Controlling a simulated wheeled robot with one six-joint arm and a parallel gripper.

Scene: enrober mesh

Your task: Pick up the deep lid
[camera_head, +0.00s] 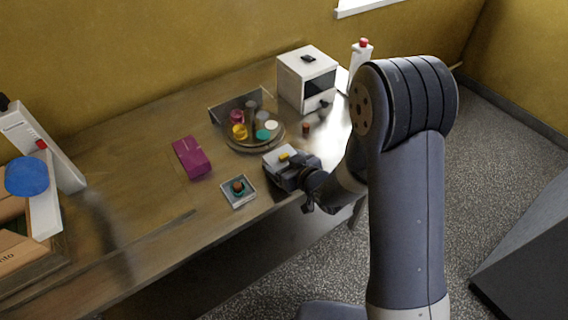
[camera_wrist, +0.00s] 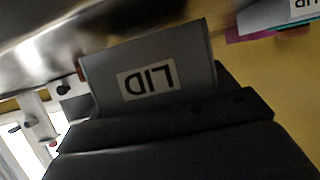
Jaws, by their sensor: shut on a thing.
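The deep lid (camera_wrist: 150,65) is a grey piece with a white label reading LID, which appears upside down in the wrist view. My gripper (camera_wrist: 165,112) is shut on it, with the dark jaws across its near edge. In the head view my gripper (camera_head: 297,172) is at the table's front edge, right of the small square box.
A round tray (camera_head: 240,147) with several coloured pieces stands just behind my gripper. A magenta box (camera_head: 192,158) and a small square box (camera_head: 246,200) lie to the left. A white cabinet (camera_head: 290,83) stands at the back right. The table's left-centre is clear.

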